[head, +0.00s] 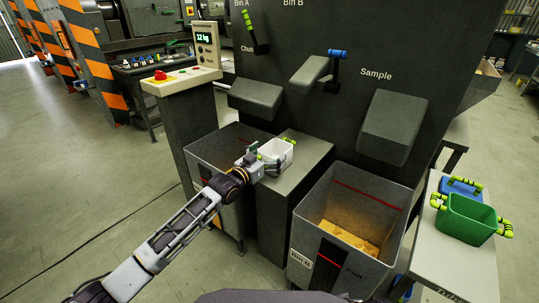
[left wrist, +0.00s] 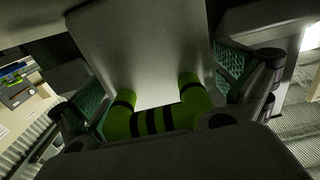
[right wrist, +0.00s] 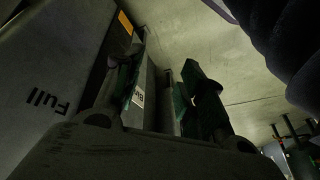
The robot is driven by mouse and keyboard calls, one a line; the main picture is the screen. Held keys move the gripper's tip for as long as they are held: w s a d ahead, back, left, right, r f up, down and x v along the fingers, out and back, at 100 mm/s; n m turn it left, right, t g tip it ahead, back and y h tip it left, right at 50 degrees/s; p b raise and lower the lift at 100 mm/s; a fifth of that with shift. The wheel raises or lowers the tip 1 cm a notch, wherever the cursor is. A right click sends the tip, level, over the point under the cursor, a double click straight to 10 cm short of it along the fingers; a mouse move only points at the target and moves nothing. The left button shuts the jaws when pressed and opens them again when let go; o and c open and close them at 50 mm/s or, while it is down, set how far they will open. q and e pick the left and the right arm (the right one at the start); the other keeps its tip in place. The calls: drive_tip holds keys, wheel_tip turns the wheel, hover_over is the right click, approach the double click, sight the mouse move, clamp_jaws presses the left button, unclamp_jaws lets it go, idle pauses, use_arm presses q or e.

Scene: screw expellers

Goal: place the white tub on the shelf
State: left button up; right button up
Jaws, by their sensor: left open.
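The white tub (head: 278,160) stands upright on the grey block-like ledge (head: 310,152) between two bins in the head view. It has green handles with black bands. My left gripper (head: 254,163) is at the tub's near left side. In the left wrist view, its open fingers lie on either side of a green handle (left wrist: 155,120), with the tub's pale wall (left wrist: 150,50) behind. My right gripper (right wrist: 160,95) is open and empty beside a bin in the right wrist view; the head view does not show it. I cannot tell which surface is the shelf.
The right bin (head: 320,200) holds yellowish material; the left bin (head: 205,150) stands behind my left arm. A side table (head: 455,260) at the right carries a green tub (head: 468,220) and a blue tub (head: 460,187). Grey chutes (head: 392,125) project above the bins.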

sight(265, 156)
use_arm(q)
drive_tip(key=shift+r, duration=0.15)
drive_tip(key=shift+p+v, duration=0.55)
drive_tip(key=shift+v, duration=1.4)
drive_tip(key=shift+s+a, duration=0.45)
drive_tip(key=shift+s, duration=0.1)
drive_tip(key=shift+p+v, duration=0.4)
drive_tip(key=shift+v, duration=0.4)
drive_tip(key=shift+s+a, duration=0.25)
drive_tip(key=shift+s, duration=0.05)
drive_tip(key=p+v, duration=0.1)
drive_tip(key=v, duration=0.3)
drive_tip(key=shift+s, duration=0.15)
use_arm(e)
drive_tip(key=shift+s+d+r+g+h, duration=0.4)
drive_tip(key=shift+d+r+g, duration=0.1)
drive_tip(key=shift+d+g, duration=0.15)
drive_tip(key=shift+w+r, duration=0.15)
